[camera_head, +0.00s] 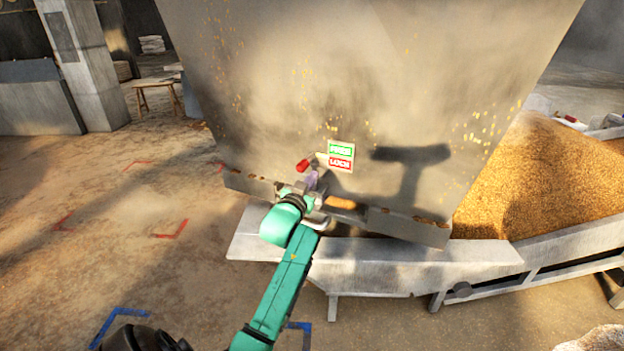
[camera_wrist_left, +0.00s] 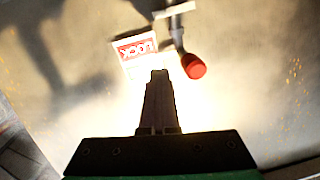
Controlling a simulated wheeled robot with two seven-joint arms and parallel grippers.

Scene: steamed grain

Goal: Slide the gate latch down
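The gate latch has a red knob (camera_head: 302,165) on a metal lever, on the front of the big metal hopper (camera_head: 290,80). The red knob also shows in the left wrist view (camera_wrist_left: 194,66), right of my fingertips. A label plate (camera_head: 341,156) with a green field above a red "LOCK" field is fixed right of the knob. My left gripper (camera_head: 313,182) is close below the knob; its fingers (camera_wrist_left: 159,76) look shut together with nothing seen between them. The knob looks apart from the fingers. My left wrist hides part of the hopper's lower edge. My right gripper is not in view.
A grey metal trough or conveyor frame (camera_head: 420,262) runs below the hopper to the right. A heap of grain (camera_head: 540,180) lies behind it at the right. The left floor is open.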

